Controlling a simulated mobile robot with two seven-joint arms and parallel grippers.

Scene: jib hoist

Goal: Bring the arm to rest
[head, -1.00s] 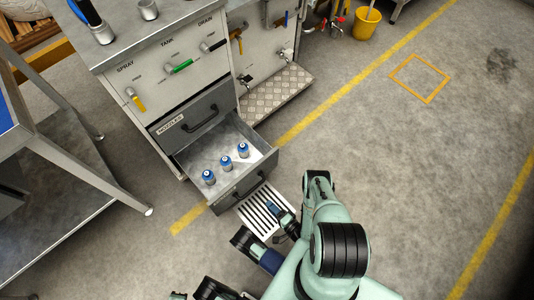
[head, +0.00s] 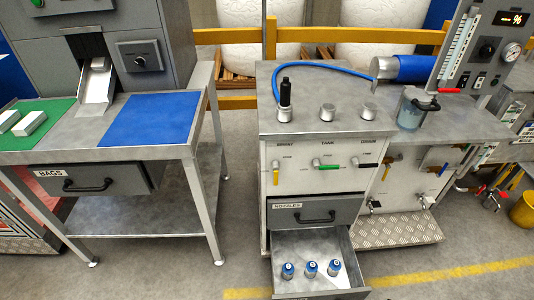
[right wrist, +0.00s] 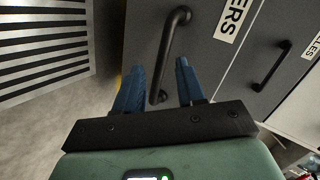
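My right gripper (right wrist: 159,72) shows in the right wrist view with its two blue fingers spread apart. A black bar handle (right wrist: 170,45) on a grey drawer front shows between and beyond the fingers; I cannot tell how far off it is. Neither gripper shows in the head view. There, the lower drawer (head: 345,262) of the grey cabinet stands open, holding three blue-and-silver nozzles (head: 311,268). The drawer marked "NOZZLES" (head: 315,214) above it is shut.
A bench with a blue mat (head: 150,118) and a shut "BAGS" drawer (head: 88,183) stands at the left. The cabinet's worktop (head: 345,95) carries a blue hose (head: 318,68) and a jar (head: 411,113). A slatted grate (right wrist: 40,45) lies left of the right gripper. A tread-plate step (head: 395,230) juts out at right.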

